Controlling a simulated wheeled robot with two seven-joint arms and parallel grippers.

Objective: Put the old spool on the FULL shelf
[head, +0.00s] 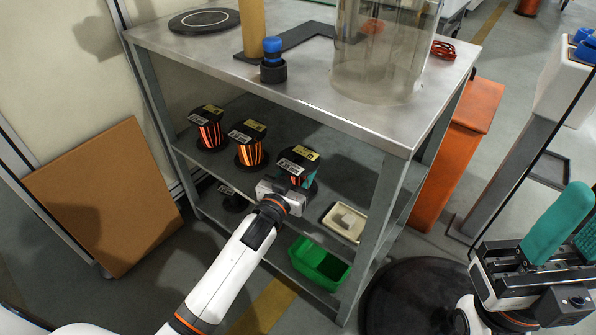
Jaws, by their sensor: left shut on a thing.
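My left gripper (292,188) reaches into the shelf unit from the front and is shut on a copper-wound spool (299,156) with black flanges and a yellow label. The spool is at the right of the middle shelf (220,164). I cannot tell whether it rests on the shelf or is just above it. Two similar copper spools stand to its left, one in the middle (249,150) and one at the left (208,133). No FULL sign is readable. My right gripper (574,232) is at the lower right, with teal fingers apart and nothing seen between them.
The metal table top (300,92) above carries a clear cylinder (380,60). A post (375,225) bounds the shelf's right side.

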